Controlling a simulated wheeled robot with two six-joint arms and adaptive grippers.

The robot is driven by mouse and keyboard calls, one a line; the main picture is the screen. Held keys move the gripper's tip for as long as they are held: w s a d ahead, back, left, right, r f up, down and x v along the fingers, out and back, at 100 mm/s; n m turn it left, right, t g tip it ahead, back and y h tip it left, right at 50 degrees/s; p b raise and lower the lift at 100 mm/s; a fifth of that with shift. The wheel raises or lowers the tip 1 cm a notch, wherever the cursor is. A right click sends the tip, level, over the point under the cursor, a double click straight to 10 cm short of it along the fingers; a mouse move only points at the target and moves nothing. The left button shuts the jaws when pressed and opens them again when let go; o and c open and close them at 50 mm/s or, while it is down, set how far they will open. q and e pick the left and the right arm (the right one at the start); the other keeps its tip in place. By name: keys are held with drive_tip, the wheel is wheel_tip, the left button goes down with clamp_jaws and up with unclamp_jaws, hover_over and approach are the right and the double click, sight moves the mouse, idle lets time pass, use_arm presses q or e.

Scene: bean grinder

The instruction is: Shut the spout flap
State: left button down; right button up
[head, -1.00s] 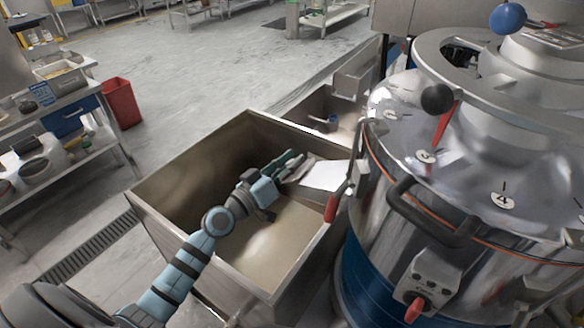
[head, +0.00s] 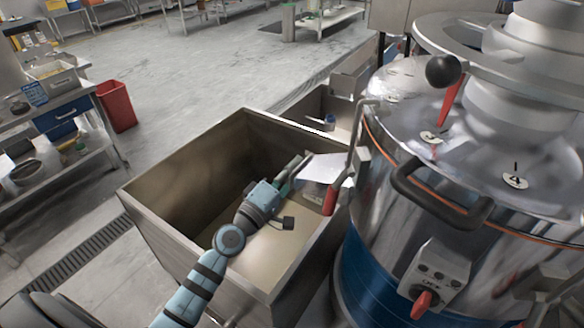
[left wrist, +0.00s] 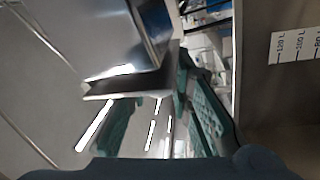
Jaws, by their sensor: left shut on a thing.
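The spout flap (head: 325,168) is a bright metal plate on the grinder's left side, over the steel bin. In the left wrist view a metal plate with a dark edge (left wrist: 125,85) reaches between my fingers; I take it as the flap. My left gripper (head: 293,169) is at the flap's left end, shut on it. Its green pads also show in the left wrist view (left wrist: 160,103). A lever with a red handle (head: 331,200) hangs beside the flap. The flap's hinge and the spout opening are hidden. My right gripper is out of view.
The steel bin (head: 160,212) stands open below my left arm, its walls around the gripper. The large grinder (head: 400,225), with handle and red switch, fills the right side. A red waste bin (head: 117,105) and shelves stand at the left.

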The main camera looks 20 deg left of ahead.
use_arm(q)
drive_tip(key=shift+d+f+n, duration=0.1)
drive_tip(key=shift+f+n, duration=0.1)
drive_tip(key=shift+n, duration=0.4)
drive_tip(key=c, duration=1.4)
unclamp_jaws()
drive_tip(key=shift+s, duration=0.1)
drive_tip(key=shift+r, duration=0.1)
